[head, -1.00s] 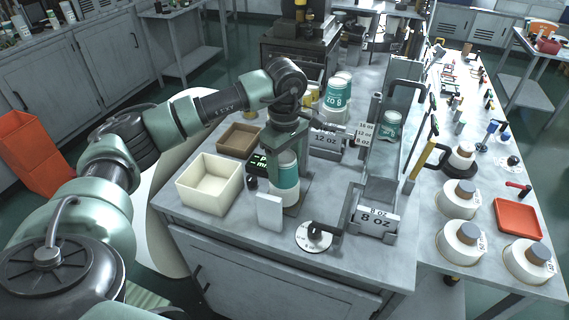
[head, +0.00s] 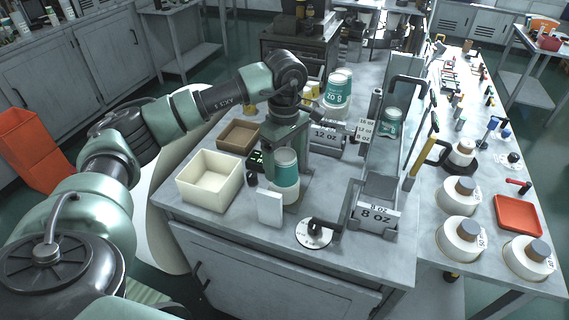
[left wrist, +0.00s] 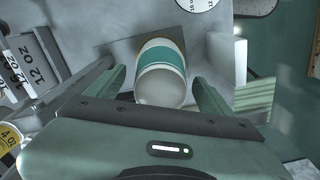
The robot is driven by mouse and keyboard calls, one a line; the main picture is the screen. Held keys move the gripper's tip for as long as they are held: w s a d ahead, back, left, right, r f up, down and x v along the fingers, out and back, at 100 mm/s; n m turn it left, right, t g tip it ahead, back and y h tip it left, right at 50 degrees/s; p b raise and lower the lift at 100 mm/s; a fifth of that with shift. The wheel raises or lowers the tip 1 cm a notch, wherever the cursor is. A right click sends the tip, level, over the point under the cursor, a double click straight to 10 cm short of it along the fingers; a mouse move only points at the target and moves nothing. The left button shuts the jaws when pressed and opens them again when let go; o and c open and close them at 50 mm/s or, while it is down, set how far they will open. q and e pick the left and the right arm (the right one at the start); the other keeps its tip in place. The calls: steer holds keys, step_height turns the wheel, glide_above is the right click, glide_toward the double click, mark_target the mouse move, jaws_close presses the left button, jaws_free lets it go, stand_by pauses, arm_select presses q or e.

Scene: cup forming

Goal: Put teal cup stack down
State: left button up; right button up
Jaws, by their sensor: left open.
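The teal cup stack (head: 285,185), white with a teal band, stands on a flat square plate near the front of the grey bench in the head view. My left gripper (head: 286,150) is open just behind and above it. In the left wrist view, the stack (left wrist: 164,65) shows between the two spread fingers of the gripper (left wrist: 162,90), with a visible gap on each side. Its rounded white end faces the camera. My right gripper is not in view.
A cream bin (head: 210,183) and a brown tray (head: 239,136) stand left of the stack. A white card (head: 269,208) is close in front. The 8 oz holder (head: 375,208) and a round dial (head: 314,234) stand to the right. More teal cups (head: 338,92) stand behind.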

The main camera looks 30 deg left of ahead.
arm_select(q)
step_height(320, 180, up, 10)
steer(key=shift+b, duration=1.15)
steer(key=shift+r, duration=0.45)
steer(key=shift+f, duration=0.1)
